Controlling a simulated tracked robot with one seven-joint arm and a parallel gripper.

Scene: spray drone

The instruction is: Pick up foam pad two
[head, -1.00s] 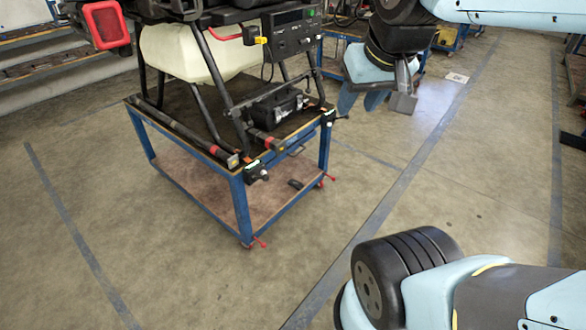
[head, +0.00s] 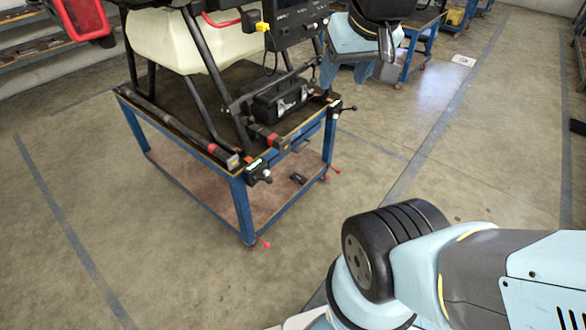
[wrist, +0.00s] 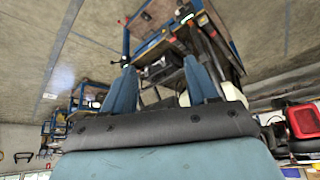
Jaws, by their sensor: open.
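No label marks foam pad two. A small dark block (head: 298,178) lies on the lower shelf of the blue cart (head: 240,205), near its right edge; I cannot tell for sure that it is the pad. The drone's skid tubes (head: 185,128) rest on the cart top, and their ends carry red bands and dark sleeves. My gripper (head: 346,76) is open and appears empty, beyond the cart's right back corner in the head view and above the block. In the wrist view the two blue fingers (wrist: 160,66) stand apart, with the cart and skid beyond them.
The drone's pale tank (head: 180,40) and black legs stand over the cart top. A black box (head: 275,102) sits between the legs. Clamps (head: 258,172) stick out at the cart corner. Open floor (head: 400,165) lies to the right.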

